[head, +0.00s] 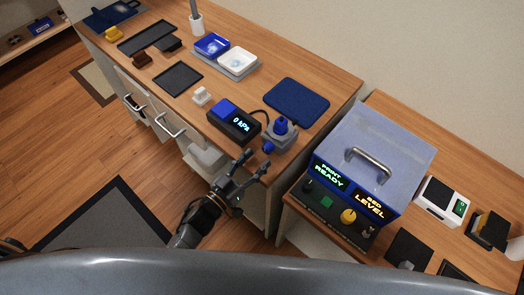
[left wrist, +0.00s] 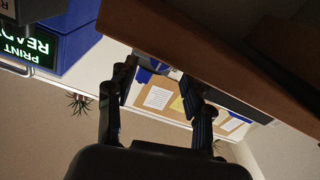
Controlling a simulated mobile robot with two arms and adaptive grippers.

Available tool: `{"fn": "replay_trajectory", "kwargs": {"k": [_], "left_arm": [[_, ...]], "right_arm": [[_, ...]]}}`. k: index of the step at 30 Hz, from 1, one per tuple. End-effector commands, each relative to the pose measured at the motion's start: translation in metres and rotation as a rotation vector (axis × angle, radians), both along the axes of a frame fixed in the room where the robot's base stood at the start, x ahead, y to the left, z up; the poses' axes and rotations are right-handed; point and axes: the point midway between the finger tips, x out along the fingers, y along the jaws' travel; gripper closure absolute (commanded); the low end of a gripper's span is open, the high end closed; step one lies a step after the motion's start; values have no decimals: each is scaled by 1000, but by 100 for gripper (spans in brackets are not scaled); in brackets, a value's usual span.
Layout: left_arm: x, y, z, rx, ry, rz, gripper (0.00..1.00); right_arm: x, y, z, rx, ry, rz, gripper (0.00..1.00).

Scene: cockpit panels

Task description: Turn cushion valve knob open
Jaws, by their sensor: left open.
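A grey valve unit (head: 279,134) with a blue top stands at the front edge of the left counter. A small round blue knob (head: 268,146) sticks out of its front. Beside it is a dark box with a blue top (head: 233,121), its display reading 0 kPa. My left gripper (head: 257,163) is open and empty, just in front of and below the blue knob, apart from it. In the left wrist view, the open fingers (left wrist: 158,78) have a blue patch between them, too covered to identify. My right gripper is in neither view.
A blue-grey machine (head: 385,145) with a handle, lit signs and a yellow knob (head: 348,216) stands on the right counter. A gap lies between the counters.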

Motion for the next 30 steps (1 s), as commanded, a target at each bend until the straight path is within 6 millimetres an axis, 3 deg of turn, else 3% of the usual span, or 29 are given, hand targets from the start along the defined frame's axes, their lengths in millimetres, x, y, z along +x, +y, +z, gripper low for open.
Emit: {"fn": "replay_trajectory", "kwargs": {"k": [6,18,26,30], "left_arm": [[24,-16,0,0,0,1,49],[29,-20,0,1,1,0,49],[29,-20,0,1,1,0,100],[29,-20,0,3,-1,0,100]], "right_arm": [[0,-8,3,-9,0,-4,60],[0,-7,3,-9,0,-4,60],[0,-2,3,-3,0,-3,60],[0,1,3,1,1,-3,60]]}}
